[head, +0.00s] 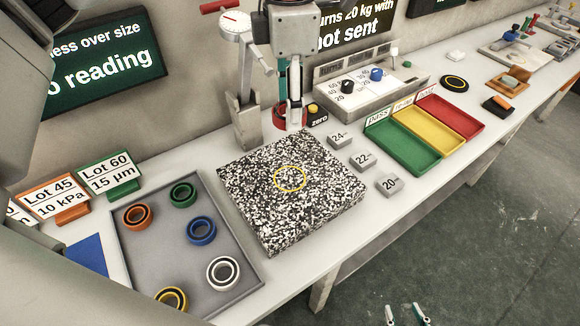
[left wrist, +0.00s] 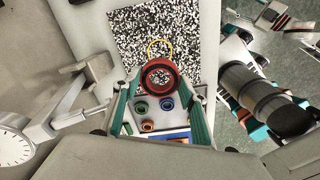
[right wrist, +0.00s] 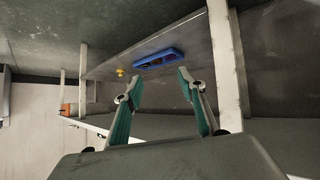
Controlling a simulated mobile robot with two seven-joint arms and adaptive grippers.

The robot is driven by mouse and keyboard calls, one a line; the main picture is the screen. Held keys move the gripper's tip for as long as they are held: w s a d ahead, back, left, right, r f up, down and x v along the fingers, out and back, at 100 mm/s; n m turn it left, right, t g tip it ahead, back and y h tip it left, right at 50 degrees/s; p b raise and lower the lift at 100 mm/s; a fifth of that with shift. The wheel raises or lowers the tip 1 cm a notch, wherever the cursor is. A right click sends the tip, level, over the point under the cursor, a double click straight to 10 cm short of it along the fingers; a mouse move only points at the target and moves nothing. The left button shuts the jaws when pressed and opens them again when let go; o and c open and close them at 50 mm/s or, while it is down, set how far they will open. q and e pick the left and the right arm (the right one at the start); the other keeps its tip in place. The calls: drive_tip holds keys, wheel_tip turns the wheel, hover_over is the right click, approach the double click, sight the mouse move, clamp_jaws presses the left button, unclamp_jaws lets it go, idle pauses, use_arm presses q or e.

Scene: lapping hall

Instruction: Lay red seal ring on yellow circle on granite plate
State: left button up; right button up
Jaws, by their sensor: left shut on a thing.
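My left gripper (head: 289,122) is shut on the red seal ring (head: 279,117). In the left wrist view the ring (left wrist: 160,77) sits between the two fingertips (left wrist: 160,82), with speckled plate showing through its opening. The granite plate (head: 255,220) is black-and-white speckled and bears a thin yellow circle (head: 290,179), which is empty. In the head view the ring appears beyond the plate's far edge, held up; its exact height is hard to tell. My right gripper (right wrist: 158,74) is open and empty, away from the plate; its fingertips show at the head view's bottom edge.
A grey tray (head: 160,250) left of the plate holds several coloured rings. A dial gauge stand (head: 247,125) rises behind the plate. Weight blocks (head: 390,184) and green, yellow and red bins (head: 405,148) lie to the right. In the right wrist view a blue tray (right wrist: 158,59) shows.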

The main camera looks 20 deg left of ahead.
use_arm(q)
drive_tip(key=b, duration=0.1)
hover_over(289, 178)
wheel_tip(289, 178, down, 13)
drive_tip(key=shift+r, duration=0.1)
wheel_tip(289, 178, down, 4)
drive_tip(key=shift+f, duration=0.15)
use_arm(e)
drive_tip(key=shift+w+d+f, duration=0.2)
drive_tip(key=shift+w+f, duration=0.05)
drive_tip(key=shift+w, duration=0.15)
drive_tip(key=shift+s, duration=0.1)
use_arm(q)
drive_tip(key=shift+f, duration=0.1)
drive_tip(key=o, duration=1.1)
use_arm(e)
drive_tip(key=shift+s+f, duration=0.15)
